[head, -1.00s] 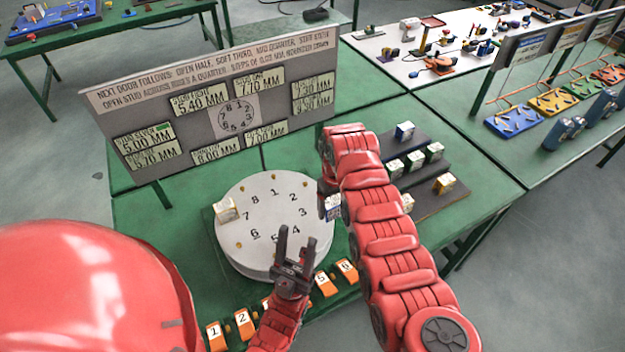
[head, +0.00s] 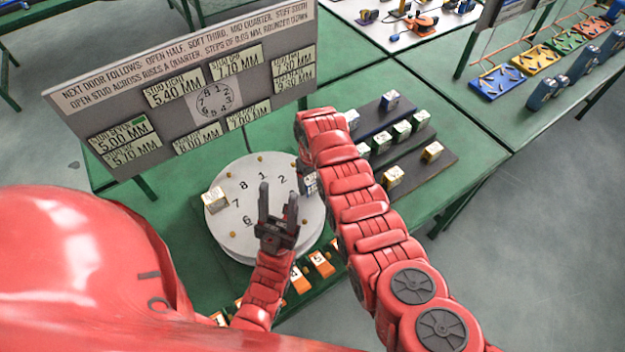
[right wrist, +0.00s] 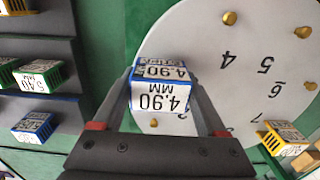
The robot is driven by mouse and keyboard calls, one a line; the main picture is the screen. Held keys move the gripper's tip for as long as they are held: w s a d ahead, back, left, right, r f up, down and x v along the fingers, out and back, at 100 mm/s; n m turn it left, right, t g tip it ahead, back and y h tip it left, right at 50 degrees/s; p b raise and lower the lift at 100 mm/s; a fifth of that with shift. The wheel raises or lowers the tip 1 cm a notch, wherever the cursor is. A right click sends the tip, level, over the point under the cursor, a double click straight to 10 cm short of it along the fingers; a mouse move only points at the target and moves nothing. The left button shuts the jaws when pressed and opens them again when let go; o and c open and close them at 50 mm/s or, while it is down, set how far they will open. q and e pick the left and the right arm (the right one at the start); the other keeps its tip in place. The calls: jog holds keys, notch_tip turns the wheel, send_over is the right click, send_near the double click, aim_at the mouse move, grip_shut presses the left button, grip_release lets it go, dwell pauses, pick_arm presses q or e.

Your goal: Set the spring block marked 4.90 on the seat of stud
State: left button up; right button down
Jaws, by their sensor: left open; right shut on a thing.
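The white spring block marked 4.90 (right wrist: 160,98) is held between the fingers of my right gripper (right wrist: 160,78), above the disc's edge in the right wrist view. In the head view the block (head: 310,184) is partly hidden by my right arm, at the disc's right side. The round grey numbered disc (head: 236,232) carries brass studs around its rim. Its 3, 4 and 5 are covered in the head view. My left gripper (head: 278,218) is open and empty, fingers pointing up, over the disc's front right part. I cannot tell the block's height above the disc.
Another spring block (head: 214,200) sits on the disc near 7. A dark stepped rack (head: 405,160) with several blocks stands to the right. A sign board (head: 190,90) with MM cards stands behind the disc.

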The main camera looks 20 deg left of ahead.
jog(key=shift+w+a+f+b, duration=0.1)
jog(key=shift+w+f+b, duration=0.2)
jog(key=shift+f, duration=0.3)
jog(key=shift+c, duration=1.4)
grip_release()
jog(key=shift+s, duration=0.1)
jog(key=shift+o, duration=1.4)
jog(key=shift+s+r, duration=0.1)
jog(key=shift+r, duration=0.05)
